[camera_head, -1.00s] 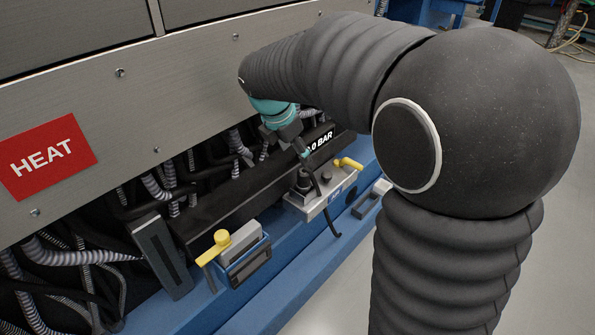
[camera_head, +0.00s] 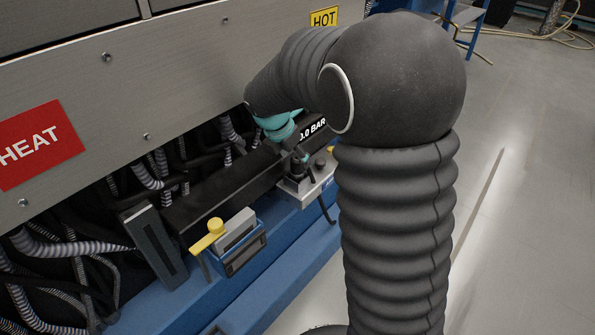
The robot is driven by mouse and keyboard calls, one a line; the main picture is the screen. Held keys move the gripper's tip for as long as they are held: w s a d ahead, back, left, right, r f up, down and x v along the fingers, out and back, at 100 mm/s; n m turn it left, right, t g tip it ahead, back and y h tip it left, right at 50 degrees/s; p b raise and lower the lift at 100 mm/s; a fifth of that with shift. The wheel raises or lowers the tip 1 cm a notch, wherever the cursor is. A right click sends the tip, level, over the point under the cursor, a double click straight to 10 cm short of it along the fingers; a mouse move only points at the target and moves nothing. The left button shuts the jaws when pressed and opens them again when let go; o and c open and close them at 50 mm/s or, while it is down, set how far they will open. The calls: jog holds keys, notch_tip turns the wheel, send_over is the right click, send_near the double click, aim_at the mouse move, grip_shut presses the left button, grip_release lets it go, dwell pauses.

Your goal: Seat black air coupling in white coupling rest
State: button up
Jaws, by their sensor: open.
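My gripper (camera_head: 298,157), dark below a teal wrist, points down over a pale grey block (camera_head: 311,190) with a blue label on the blue ledge. Its jaws are open, but the fingers are small and dark here. A black fitting (camera_head: 297,172), which looks like the air coupling, stands on the block right under the fingertips. I cannot tell whether they touch it. A black hose (camera_head: 328,213) hangs at the block's front. I cannot make out a separate white coupling rest; my arm covers the ledge to the right of the block.
A yellow lever (camera_head: 208,238) sits on a grey unit in a blue holder (camera_head: 245,255) left of the block. A dark upright box (camera_head: 152,243) and striped hoses crowd the recess. Open floor lies right.

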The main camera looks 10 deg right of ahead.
aim_at(297, 171)
jog(key=x, duration=0.4)
jog(key=shift+w+f, duration=0.2)
grip_shut()
jog(key=shift+r, duration=0.15)
